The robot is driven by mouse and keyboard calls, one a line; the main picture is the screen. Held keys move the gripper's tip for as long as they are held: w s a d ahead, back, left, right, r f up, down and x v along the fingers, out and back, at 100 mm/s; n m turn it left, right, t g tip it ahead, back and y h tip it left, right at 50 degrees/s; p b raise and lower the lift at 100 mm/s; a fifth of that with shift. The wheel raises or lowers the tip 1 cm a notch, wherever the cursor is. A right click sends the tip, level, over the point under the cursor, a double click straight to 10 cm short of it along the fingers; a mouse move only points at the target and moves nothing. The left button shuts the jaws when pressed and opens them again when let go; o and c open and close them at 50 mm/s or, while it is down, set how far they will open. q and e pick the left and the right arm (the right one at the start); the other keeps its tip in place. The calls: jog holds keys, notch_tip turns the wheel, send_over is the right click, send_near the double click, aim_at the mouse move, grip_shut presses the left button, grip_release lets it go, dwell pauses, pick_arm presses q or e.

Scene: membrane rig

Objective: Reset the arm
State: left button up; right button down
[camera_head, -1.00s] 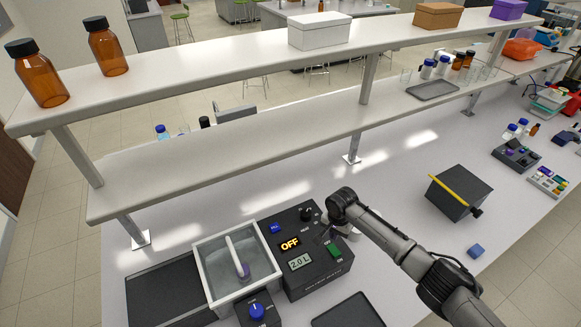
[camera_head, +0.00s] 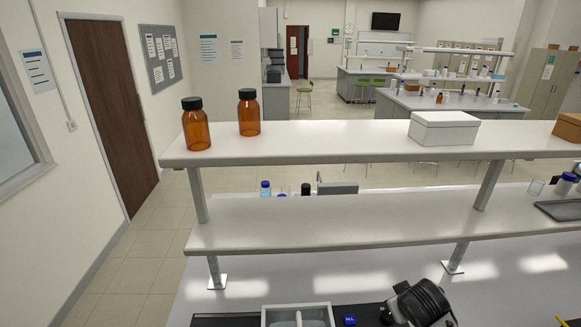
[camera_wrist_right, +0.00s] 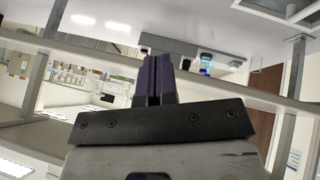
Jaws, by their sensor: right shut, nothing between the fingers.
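My right arm (camera_head: 422,302) shows at the bottom of the head view, right of the rig. Only a dark upper part of it is in that frame, and its fingers cannot be made out there. In the right wrist view my right gripper (camera_wrist_right: 157,62) is shut, its two dark purple fingers side by side with nothing between them. The fingers stand in free air with shelving and the room behind them. The rig's white-walled tank (camera_head: 297,308) is cut off by the bottom edge, with a pale upright piece in it. My left gripper is not in view.
A two-level shelf (camera_head: 330,146) crosses just beyond the bench. Two amber bottles (camera_head: 196,130) and a white box (camera_head: 443,129) stand on its top level. A shelf post (camera_head: 457,256) rises beyond my arm. A grey tray (camera_head: 560,209) lies on the lower level at right.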

jog(key=s+a+r+n+t+y, duration=0.1)
jog(key=s+a+r+t, duration=0.15)
jog(key=s, duration=0.45)
jog(key=s+a+r+t, duration=0.1)
jog(key=s+a, duration=0.3)
jog(key=s, duration=0.3)
jog(key=s+f+m+g, duration=0.1)
jog(key=s+f+g, duration=0.1)
jog(key=s+f, duration=0.3)
jog(key=s+f+g+p, duration=0.1)
jog(key=s+f, duration=0.4)
jog(key=s, duration=0.7)
jog(key=s+f+m+g+y+p, duration=0.1)
jog(key=s+f+g, duration=0.2)
jog(key=s, duration=0.6)
notch_tip(320, 180, down, 3)
jog(key=shift+a+r+m, duration=0.2)
jog(key=shift+m, duration=0.1)
jog(key=shift+s+g, duration=0.1)
jog(key=shift+g, duration=0.15)
